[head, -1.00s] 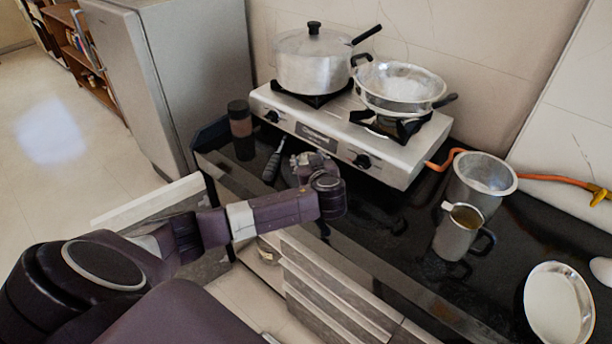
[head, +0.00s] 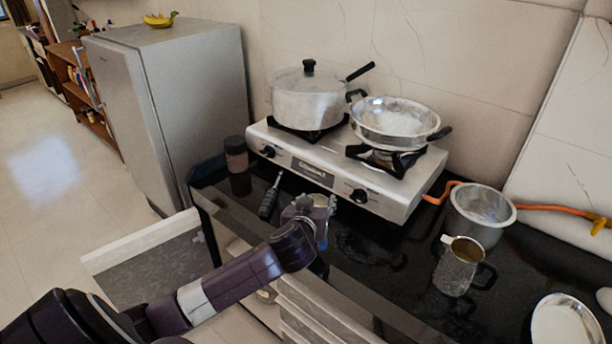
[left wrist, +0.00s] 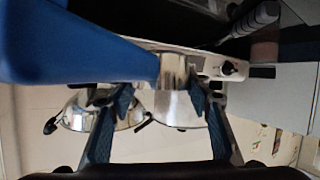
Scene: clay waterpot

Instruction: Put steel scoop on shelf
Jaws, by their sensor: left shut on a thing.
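My left gripper (head: 312,207) is in front of the stove, above the counter's front part. In the left wrist view its two fingers (left wrist: 163,92) close around a shiny metal piece (left wrist: 173,70) joined to a large blue part (left wrist: 85,48). I take this held thing to be the steel scoop; its full shape is hidden. A little blue shows beside the gripper in the head view (head: 323,241). A wooden shelf unit (head: 72,62) with items on it stands far off at the left, past the fridge. My right gripper is not in view.
A stove (head: 318,178) bears a lidded pot (head: 306,100) and a pan (head: 393,120). A dark-handled tool (head: 269,200) and a jar (head: 236,158) are on the counter. A mug (head: 457,268) and a metal pot (head: 480,222) stand right. The fridge (head: 190,95) is left; open floor lies beyond.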

